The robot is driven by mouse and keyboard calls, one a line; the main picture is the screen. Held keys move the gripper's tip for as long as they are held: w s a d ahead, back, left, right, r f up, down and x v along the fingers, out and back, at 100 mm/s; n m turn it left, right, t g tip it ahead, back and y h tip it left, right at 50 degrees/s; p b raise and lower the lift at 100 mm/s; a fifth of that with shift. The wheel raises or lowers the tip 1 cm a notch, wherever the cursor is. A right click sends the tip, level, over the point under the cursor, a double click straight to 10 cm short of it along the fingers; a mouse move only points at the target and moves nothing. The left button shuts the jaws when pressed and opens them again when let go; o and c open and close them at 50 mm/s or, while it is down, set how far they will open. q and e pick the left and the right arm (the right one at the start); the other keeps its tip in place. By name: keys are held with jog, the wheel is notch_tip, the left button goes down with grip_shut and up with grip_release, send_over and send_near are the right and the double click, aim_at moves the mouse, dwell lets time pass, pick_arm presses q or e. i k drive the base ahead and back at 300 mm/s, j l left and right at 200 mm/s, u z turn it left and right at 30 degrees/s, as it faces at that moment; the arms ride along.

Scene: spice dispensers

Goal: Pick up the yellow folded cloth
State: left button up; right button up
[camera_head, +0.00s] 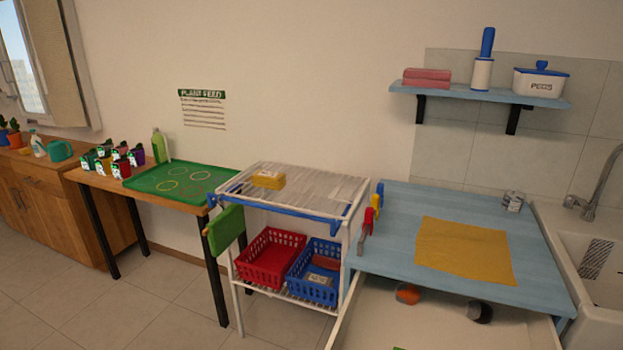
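A small yellow folded bundle (268,179) lies on the top of the white slatted rack (330,184), left of its middle. It looks like a folded cloth, but it is too small to be sure. A larger yellow cloth (465,251) lies spread flat on the blue worktop (400,215) at the right. Neither of my grippers shows in the head view, so I cannot see whether they are open or shut.
An open drawer (430,325) below the blue worktop holds round orange and dark items. A red basket (270,258) and blue basket (315,272) sit on the rack's lower shelf. A green cloth (225,229) hangs at its left. A sink (597,255) is at the right.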

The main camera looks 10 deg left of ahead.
aim_at(275, 181)
jog(key=i+j+z, duration=0.2)
jog(key=j, duration=0.15)
jog(key=i+j+z, duration=0.25)
jog(key=j+z, duration=0.2)
jog(key=j, duration=0.3)
jog(key=i+j+z, duration=0.2)
jog(key=j, duration=0.2)
jog(key=k, duration=0.05)
